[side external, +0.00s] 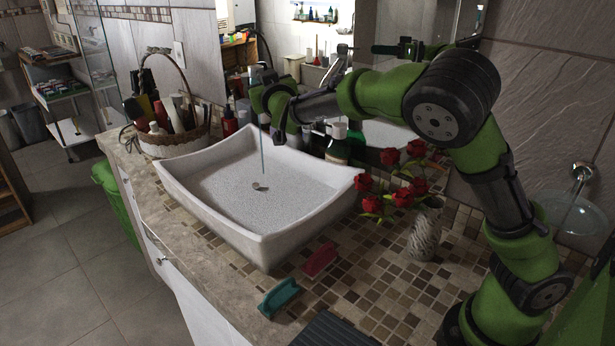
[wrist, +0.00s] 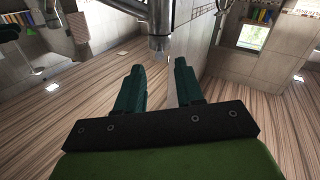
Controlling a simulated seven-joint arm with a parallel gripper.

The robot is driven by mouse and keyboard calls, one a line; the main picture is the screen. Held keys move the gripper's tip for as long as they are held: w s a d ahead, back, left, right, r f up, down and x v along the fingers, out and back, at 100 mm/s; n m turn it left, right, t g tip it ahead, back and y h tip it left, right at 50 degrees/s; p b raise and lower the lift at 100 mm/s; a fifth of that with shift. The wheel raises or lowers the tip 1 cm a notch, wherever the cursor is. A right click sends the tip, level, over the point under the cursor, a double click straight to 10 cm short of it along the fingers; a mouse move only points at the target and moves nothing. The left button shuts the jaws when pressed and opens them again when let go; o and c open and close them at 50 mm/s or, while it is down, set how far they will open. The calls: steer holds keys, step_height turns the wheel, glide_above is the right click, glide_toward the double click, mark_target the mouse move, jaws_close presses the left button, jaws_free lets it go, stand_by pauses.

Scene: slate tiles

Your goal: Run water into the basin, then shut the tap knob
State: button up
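The white basin (side external: 185,197) stands on the tiled counter. A thin stream of water (side external: 263,155) falls into it near the drain (side external: 260,187). My gripper (side external: 268,90) is above the basin's back edge, at the tap, and hides much of it. In the wrist view my gripper (wrist: 158,85) has its two dark teal fingers apart with nothing between them. The chrome tap (wrist: 160,25) shows beyond the fingertips, its end pointing down toward the gap. I cannot tell which part is the knob or whether a finger touches it.
A basket of bottles (side external: 173,148) stands left of the basin. Red roses in a patterned vase (side external: 425,232) stand to the right, under my arm. A red holder (side external: 319,259) and a teal holder (side external: 279,297) lie on the counter in front. A mirror is behind.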

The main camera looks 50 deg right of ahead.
steer(key=v, duration=1)
steer(key=shift+s, duration=0.1)
stand_by(6.9)
